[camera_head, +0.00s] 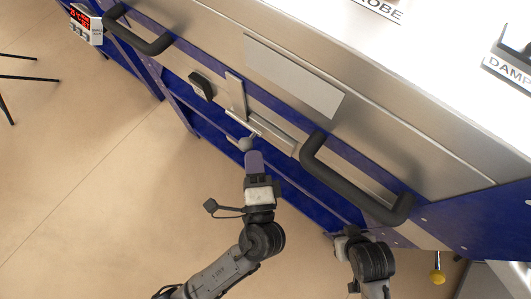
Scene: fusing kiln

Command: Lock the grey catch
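The grey catch (237,97) is on the front of the kiln, left of centre. It shows as a pale upright metal strip with a thin bar (243,123) at its lower end, in front of a grey plate. My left gripper (247,144) comes up from below, its tip just under the bar. I cannot tell whether it touches the bar, or whether its fingers are open or shut. My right arm's wrist (370,260) is at the lower right, by the kiln's lower edge. The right gripper's fingers do not show.
Black handles stick out of the kiln front at the left (138,36) and right (352,182) of the catch. A black latch-like part (201,86) is just left of it. A controller with a red display (84,22) is at the upper left. The floor at left is mostly clear.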

